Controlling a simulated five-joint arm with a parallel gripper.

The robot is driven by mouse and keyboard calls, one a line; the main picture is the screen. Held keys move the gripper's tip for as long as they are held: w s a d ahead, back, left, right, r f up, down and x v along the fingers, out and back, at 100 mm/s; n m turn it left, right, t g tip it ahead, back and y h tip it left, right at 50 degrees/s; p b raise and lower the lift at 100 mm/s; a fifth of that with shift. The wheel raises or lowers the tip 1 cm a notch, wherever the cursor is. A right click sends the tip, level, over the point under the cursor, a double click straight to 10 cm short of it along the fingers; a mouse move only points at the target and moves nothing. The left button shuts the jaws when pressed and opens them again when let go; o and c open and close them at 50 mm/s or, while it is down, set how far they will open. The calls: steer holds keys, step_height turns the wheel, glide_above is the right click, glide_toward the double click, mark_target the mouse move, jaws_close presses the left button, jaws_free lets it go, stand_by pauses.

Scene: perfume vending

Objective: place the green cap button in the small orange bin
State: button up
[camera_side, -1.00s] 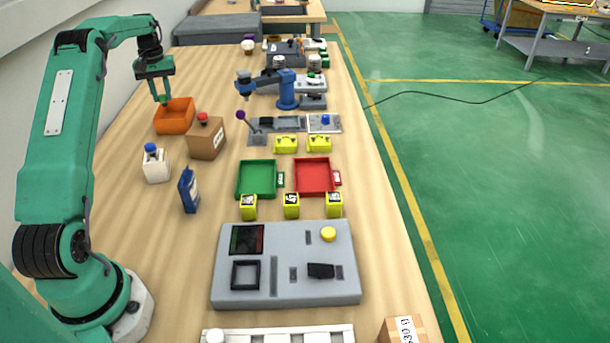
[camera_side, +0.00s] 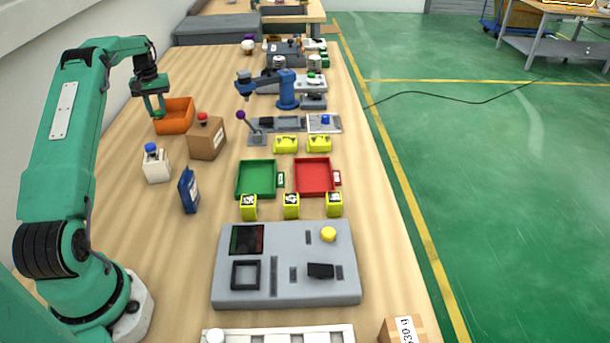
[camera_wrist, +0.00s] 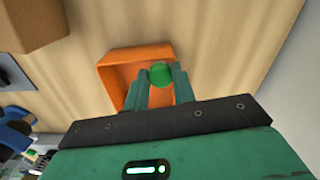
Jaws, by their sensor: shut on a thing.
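The green cap button (camera_wrist: 160,73) shows between the fingertips of my gripper (camera_wrist: 158,84) in the wrist view. My gripper is shut on it. In the side view my gripper (camera_side: 156,112) hangs at the left edge of the small orange bin (camera_side: 174,105), with the fingertips at about the height of its rim; there I cannot make out the cap clearly. In the wrist view the orange bin (camera_wrist: 112,75) lies behind and below the cap and fingers. The fingers hide part of the bin's inside.
A brown box (camera_side: 206,140) with a red button stands close to the bin's front right. A white bottle (camera_side: 156,166) with a blue cap and a blue bottle (camera_side: 188,192) stand nearer. A green tray (camera_side: 256,180) and a red tray (camera_side: 314,177) lie to the right.

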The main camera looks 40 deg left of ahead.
mark_target(158, 112)
steer(key=shift+f, duration=0.25)
steer(key=o, duration=1)
steer(key=shift+c, duration=0.2)
step_height(158, 112, up, 12)
steer(key=shift+r, duration=0.1)
stand_by(0.6)
